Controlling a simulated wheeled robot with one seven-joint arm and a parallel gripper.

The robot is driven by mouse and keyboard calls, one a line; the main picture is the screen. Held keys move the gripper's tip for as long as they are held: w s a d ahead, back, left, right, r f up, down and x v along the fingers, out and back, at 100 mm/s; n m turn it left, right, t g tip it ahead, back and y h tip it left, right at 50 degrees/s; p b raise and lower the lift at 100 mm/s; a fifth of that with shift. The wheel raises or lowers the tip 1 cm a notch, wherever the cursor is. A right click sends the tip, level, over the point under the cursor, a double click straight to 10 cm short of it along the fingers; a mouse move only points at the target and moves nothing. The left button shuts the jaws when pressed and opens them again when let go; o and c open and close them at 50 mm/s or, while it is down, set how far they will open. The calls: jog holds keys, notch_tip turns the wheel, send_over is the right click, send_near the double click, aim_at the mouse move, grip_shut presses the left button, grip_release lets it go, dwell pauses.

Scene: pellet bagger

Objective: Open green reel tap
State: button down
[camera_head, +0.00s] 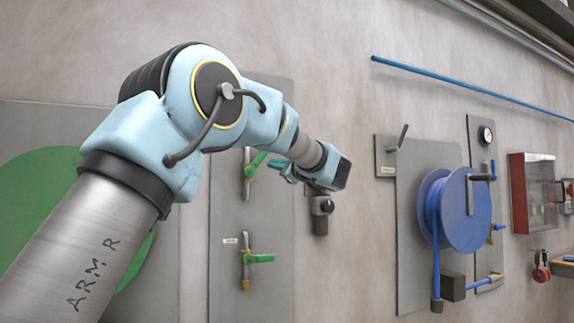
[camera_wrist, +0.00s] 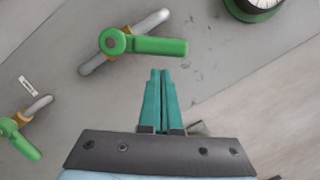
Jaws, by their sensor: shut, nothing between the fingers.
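Two taps with green lever handles sit one above the other on a grey wall panel. The upper tap (camera_head: 256,163) has its lever slanting up to the right, at an angle to its upright pipe. The lower tap (camera_head: 262,258) has its lever crosswise to its pipe. In the wrist view one green lever (camera_wrist: 160,46) lies just beyond my fingertips, slanted to its pipe, and a second green lever (camera_wrist: 22,143) is at the left edge. My gripper (camera_wrist: 160,72) is shut and empty, apart from the levers. It shows in the head view (camera_head: 281,166), beside the upper lever.
A large green disc (camera_head: 36,178) is at left, partly behind my arm. A blue hose reel (camera_head: 462,210) with its panel is at right, beside a red box (camera_head: 532,192). A round gauge (camera_wrist: 256,6) shows at the wrist view's top. A dark fitting (camera_head: 320,212) hangs below my wrist.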

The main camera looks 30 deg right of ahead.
jog(key=shift+w+a+r, duration=0.15)
jog(key=shift+a+r, duration=0.05)
jog(key=shift+a, duration=0.2)
jog(key=shift+n+b, duration=0.3)
jog(key=shift+a+r+n+g+y+b, duration=0.3)
jog(key=shift+r+n+b, duration=0.1)
jog(key=shift+n+b, duration=0.45)
jog(key=n+b, duration=0.2)
jog(key=shift+a+r+g+b, duration=0.3)
jog(key=shift+a+r+b, duration=0.05)
jog(key=shift+r, duration=0.05)
jog(key=shift+w+a+r+n+g+b, duration=0.15)
jog(key=shift+a+r+n+b, duration=0.1)
jog(key=shift+n+b, duration=0.25)
jog(key=shift+s+a+r+n+g+b, duration=0.1)
jog(key=shift+a+r+n+b, duration=0.2)
jog(key=shift+n, duration=0.45)
jog(key=shift+w+a+r+n+g+b, duration=0.15)
jog(key=shift+a+r+n+b, duration=0.15)
jog(key=shift+n, duration=0.3)
